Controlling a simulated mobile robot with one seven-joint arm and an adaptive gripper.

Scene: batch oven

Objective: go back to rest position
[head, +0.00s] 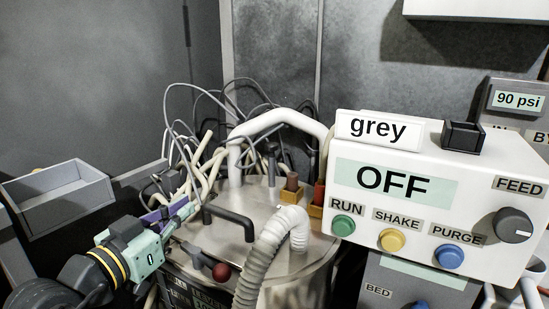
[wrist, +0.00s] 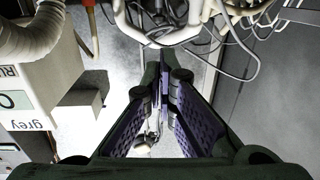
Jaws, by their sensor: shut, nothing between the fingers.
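My gripper (head: 192,212) is at the lower left of the head view, beside the black handle on the metal vessel's lid. In the wrist view my gripper (wrist: 162,82) shows its purple-padded fingers closed together at the tips, with nothing between them. Whether the fingertips touch the handle or the cables behind them cannot be told.
A steel vessel (head: 300,262) with a black handle (head: 232,217), a ribbed hose (head: 262,252) and many loose cables stands near my gripper. A white control box (head: 433,190) reading OFF is at right. A grey open bin (head: 58,190) is at left.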

